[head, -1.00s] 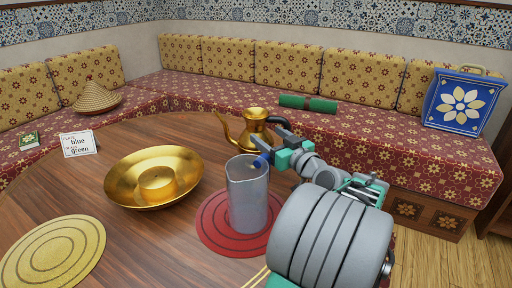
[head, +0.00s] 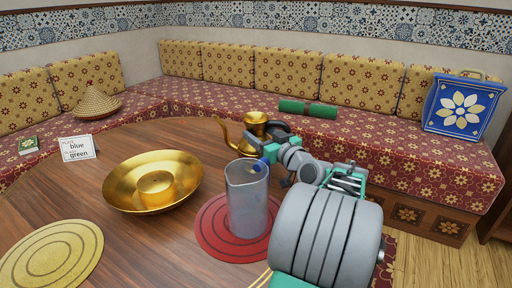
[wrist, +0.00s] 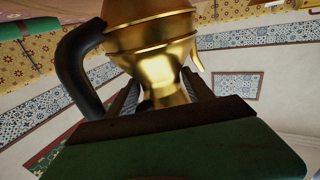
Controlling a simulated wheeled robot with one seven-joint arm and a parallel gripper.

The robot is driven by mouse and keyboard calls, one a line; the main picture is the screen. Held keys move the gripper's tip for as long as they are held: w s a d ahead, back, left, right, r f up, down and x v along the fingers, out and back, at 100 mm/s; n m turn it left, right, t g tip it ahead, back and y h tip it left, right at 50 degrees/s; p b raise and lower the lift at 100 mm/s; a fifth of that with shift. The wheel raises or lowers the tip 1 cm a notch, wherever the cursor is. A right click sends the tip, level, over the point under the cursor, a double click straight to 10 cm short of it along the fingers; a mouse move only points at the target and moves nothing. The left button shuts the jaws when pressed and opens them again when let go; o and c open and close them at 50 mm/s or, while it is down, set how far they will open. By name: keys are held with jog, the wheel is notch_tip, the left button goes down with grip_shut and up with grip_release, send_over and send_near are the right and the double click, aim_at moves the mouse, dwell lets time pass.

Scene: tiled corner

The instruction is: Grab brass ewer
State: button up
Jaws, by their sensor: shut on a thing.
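The brass ewer (head: 256,131), gold with a curved spout and a dark handle, is on the far side of the wooden table behind the clear jug. My gripper (head: 266,153) is at its right side, partly hidden by the jug and my own arm. In the wrist view, the ewer (wrist: 155,62) fills the upper middle, its black handle curving down on the left. My gripper (wrist: 160,98) is shut on the ewer's narrow gold part, with a dark finger on each side. Whether the ewer's base touches the table is hidden.
A clear jug (head: 248,205) stands on a red round mat (head: 208,226), close in front of the gripper. A wide gold bowl (head: 120,185), a yellow mat (head: 50,258) and a sign card (head: 77,148) are to the left. A patterned bench (head: 400,150) runs behind the table.

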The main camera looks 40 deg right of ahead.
jog(key=shift+f, duration=0.1)
grip_shut()
